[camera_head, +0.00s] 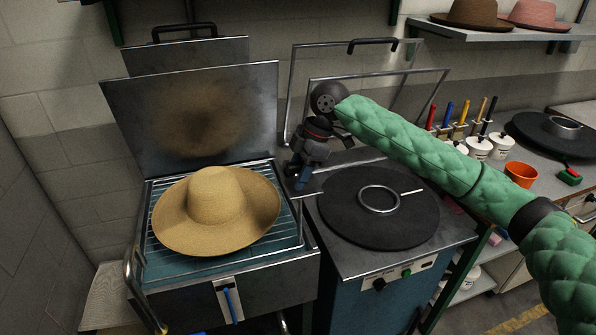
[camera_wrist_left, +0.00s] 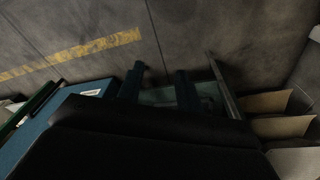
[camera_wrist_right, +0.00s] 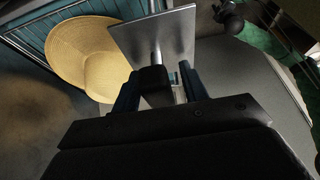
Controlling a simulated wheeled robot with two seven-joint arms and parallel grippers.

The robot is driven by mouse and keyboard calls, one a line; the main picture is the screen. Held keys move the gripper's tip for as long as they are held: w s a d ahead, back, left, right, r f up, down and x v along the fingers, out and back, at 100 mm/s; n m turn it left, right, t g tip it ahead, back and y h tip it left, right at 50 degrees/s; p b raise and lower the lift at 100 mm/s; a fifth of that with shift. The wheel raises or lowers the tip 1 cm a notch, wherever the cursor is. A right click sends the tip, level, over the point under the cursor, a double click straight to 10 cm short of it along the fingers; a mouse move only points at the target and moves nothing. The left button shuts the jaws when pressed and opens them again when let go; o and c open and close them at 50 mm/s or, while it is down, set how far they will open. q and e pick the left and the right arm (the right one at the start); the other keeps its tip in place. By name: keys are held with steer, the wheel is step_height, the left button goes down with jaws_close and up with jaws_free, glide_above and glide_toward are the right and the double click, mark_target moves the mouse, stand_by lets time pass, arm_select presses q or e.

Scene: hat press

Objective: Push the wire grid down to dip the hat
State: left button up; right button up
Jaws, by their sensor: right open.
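A tan straw hat (camera_head: 216,204) rests brim down on the wire grid (camera_head: 288,232) over the bath of a metal press. The hat also shows in the right wrist view (camera_wrist_right: 85,60). My right gripper (camera_head: 301,182) hangs right of the hat, by the grid's back right corner. In the right wrist view its blue fingers (camera_wrist_right: 158,88) stand apart on either side of a dark piece, with a metal rod and plate (camera_wrist_right: 152,38) beyond; I cannot tell whether they touch. My left gripper (camera_wrist_left: 160,82) is open and empty above the floor, outside the head view.
The press lid (camera_head: 200,110) stands raised behind the hat. A round black plate with a metal ring (camera_head: 379,198) lies on the station to the right. An orange pot (camera_head: 521,174) and tools stand on the right bench. Hats (camera_head: 474,13) sit on a shelf.

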mark_target(298, 244)
jaws_close()
